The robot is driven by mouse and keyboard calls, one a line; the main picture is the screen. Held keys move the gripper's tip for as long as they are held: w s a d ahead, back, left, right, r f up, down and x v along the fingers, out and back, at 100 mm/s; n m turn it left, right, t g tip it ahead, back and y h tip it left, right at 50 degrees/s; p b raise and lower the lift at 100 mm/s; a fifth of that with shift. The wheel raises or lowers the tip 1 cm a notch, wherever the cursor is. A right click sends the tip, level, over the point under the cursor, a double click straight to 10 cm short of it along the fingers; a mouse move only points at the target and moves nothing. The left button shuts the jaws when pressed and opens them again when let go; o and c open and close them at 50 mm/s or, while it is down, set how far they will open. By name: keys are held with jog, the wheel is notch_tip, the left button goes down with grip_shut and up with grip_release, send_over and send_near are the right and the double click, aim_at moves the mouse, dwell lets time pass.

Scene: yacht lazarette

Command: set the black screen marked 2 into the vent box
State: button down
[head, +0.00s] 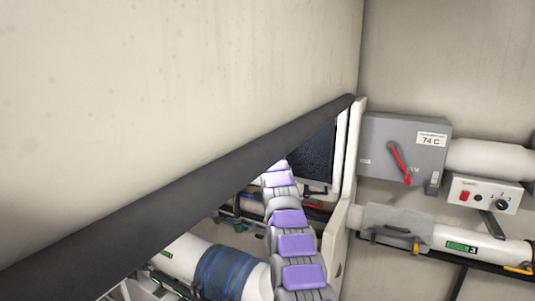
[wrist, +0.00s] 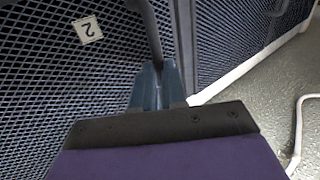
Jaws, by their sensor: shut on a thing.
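The black screen marked 2 (wrist: 50,75) fills the left of the wrist view, a dark mesh with a small white tag reading 2. A dark curved handle (wrist: 150,30) stands out in front of it. My gripper (wrist: 158,88) is shut on the lower part of this handle. In the head view a dark mesh panel (head: 312,158) shows beside a pale upright edge, partly behind the dark rail and my arm. Its number cannot be read there. My gripper is hidden in the head view. I cannot clearly make out the vent box.
A second dark mesh panel (wrist: 235,35) stands to the right in the wrist view, above a pale ledge. A dark rail (head: 190,185) crosses the head view. A grey box marked 74 C (head: 385,135) with a red lever and pale pipes (head: 485,160) are at right.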

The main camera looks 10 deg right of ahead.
jog(key=shift+f+b, duration=0.45)
jog(key=c, duration=1.3)
grip_release()
jog(key=shift+o, duration=1)
jog(key=shift+s, duration=0.2)
